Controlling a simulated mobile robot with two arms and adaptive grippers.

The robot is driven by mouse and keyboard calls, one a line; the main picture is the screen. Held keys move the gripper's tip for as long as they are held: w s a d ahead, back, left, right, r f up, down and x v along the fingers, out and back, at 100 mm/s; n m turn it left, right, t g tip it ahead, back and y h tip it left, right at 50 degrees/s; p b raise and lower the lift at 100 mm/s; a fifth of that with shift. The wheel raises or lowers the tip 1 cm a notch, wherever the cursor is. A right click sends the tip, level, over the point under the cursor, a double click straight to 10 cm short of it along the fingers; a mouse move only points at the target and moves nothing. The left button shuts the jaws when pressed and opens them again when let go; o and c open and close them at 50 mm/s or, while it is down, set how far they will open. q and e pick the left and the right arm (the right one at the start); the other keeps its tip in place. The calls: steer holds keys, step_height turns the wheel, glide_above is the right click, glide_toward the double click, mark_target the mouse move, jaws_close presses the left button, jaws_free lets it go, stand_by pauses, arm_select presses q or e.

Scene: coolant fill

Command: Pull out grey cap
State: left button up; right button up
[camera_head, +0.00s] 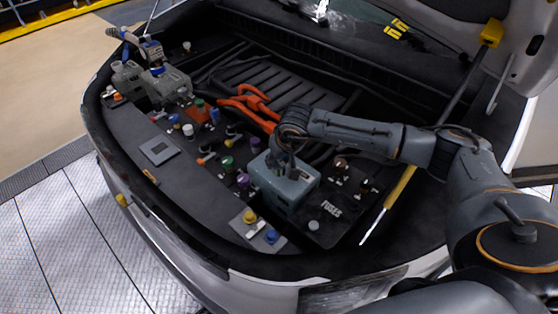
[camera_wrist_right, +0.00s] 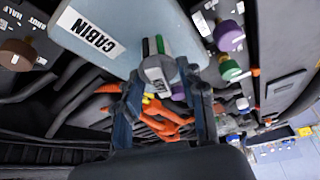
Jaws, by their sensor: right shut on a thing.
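The blue-grey reservoir (camera_head: 287,188) stands in the engine bay just right of the middle in the head view. In the right wrist view the reservoir (camera_wrist_right: 108,22) carries a white label reading CABIN. My right gripper (camera_head: 282,160) reaches down onto its top. In the right wrist view the fingers of my right gripper (camera_wrist_right: 163,78) are closed around the grey cap (camera_wrist_right: 157,70). The head view mostly hides the cap behind the gripper. I cannot tell whether the cap still sits in the reservoir. My left gripper is not in view.
Coloured knobs crowd the panel around the reservoir, including purple (camera_head: 242,180) and yellow (camera_head: 249,217) ones. Orange cables (camera_head: 250,100) run behind it. A yellow-handled prop rod (camera_head: 400,187) is on the right.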

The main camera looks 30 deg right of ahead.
stand_by(0.5)
steer(key=shift+n+y+b, duration=0.6)
steer(key=shift+n+b, duration=0.5)
steer(key=shift+n, duration=0.5)
steer(key=shift+r, duration=0.4)
steer(key=shift+r+p, duration=1.2)
steer(key=shift+r, duration=1.1)
